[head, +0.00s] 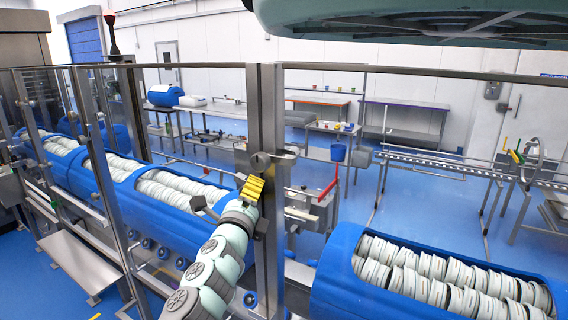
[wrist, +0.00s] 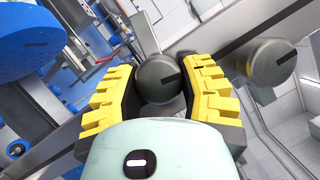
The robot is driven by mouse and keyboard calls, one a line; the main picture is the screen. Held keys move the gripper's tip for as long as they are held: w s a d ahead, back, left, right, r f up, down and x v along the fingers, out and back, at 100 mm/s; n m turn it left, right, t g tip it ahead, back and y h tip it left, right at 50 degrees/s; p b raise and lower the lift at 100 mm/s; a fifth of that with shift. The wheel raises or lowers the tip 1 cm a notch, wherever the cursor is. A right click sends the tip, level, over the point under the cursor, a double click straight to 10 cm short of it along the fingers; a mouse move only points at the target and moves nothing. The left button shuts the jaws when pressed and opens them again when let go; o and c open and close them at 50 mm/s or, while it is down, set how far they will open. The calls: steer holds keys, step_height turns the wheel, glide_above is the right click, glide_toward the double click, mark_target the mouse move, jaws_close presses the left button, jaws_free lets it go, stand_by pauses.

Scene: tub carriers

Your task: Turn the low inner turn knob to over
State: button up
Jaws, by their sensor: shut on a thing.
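My gripper (head: 253,188) is at the steel fence post, its yellow ribbed fingers beside the post in the head view. In the wrist view my gripper (wrist: 160,95) is closed around a dark grey round turn knob (wrist: 158,78), one finger on each side. A short dark mark shows on the knob's face. A second, similar round knob (wrist: 271,62) with a dark line on its face stands to the right, outside the fingers. In the head view the held knob is not clearly visible behind my fingers.
The steel post (head: 266,110) and clear fence panels stand close around my gripper. Blue tub carriers (head: 340,262) filled with pale round pieces lie to the right and left behind the fence. A red-handled steel box (head: 315,208) is just right of the post.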

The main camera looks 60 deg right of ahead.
steer(key=shift+s+r+n+y+p, duration=0.1)
steer(key=shift+n+y+p, duration=0.4)
steer(key=shift+n+p, duration=0.55)
steer(key=shift+n, duration=0.25)
steer(key=o, duration=1.2)
steer(key=v, duration=1.2)
